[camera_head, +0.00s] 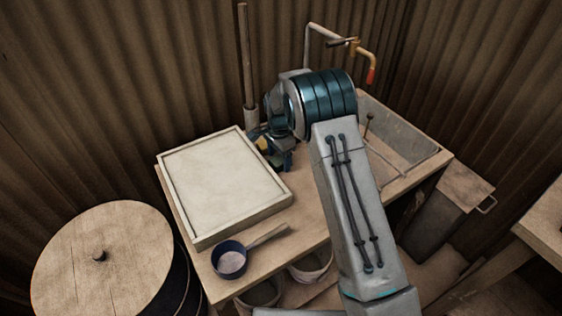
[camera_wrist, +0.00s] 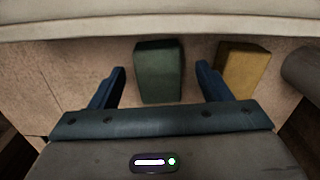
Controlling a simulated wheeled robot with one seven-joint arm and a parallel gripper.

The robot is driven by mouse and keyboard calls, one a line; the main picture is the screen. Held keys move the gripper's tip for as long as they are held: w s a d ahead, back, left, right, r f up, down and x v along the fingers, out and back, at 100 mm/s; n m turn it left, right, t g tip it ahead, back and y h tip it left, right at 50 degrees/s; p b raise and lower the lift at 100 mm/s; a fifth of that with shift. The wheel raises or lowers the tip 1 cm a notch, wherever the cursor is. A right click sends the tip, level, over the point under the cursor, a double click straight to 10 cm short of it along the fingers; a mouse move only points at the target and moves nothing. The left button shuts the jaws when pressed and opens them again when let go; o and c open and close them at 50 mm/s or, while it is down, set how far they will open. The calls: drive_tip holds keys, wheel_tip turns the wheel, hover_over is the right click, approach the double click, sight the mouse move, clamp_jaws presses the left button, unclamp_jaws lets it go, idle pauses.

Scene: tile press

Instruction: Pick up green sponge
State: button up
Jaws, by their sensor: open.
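The green sponge (camera_wrist: 159,74) is a dark green block lying on the wooden table, seen in the wrist view between the two blue fingers. My gripper (camera_wrist: 164,84) is open, with one finger to the left of the sponge and the other to its right. Both fingers look apart from it. The right finger lies between the green sponge and a yellow sponge-like block (camera_wrist: 244,75).
A pale shallow tray (camera_head: 283,197) lies left of my gripper. A blue ladle (camera_head: 229,259) lies at the table's front. A sink (camera_head: 412,140) with a tap (camera_head: 371,58) is at the right. A lidded barrel (camera_head: 130,245) stands at the left. Corrugated walls close off the back.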

drive_tip(key=shift+f, duration=0.8)
drive_tip(key=c, duration=1.1)
drive_tip(key=shift+o, duration=0.2)
drive_tip(key=shift+r, duration=0.1)
drive_tip(key=shift+r, duration=0.55)
wheel_tip(320, 180, up, 3)
drive_tip(key=shift+f+b, duration=0.2)
drive_tip(key=shift+b, duration=0.1)
drive_tip(key=s+d+r+b, duration=0.1)
drive_tip(key=s+d+r, duration=0.6)
drive_tip(key=s+d, duration=0.1)
drive_tip(key=shift+d, duration=0.35)
drive_tip(key=shift+o, duration=0.5)
drive_tip(key=shift+r, duration=0.1)
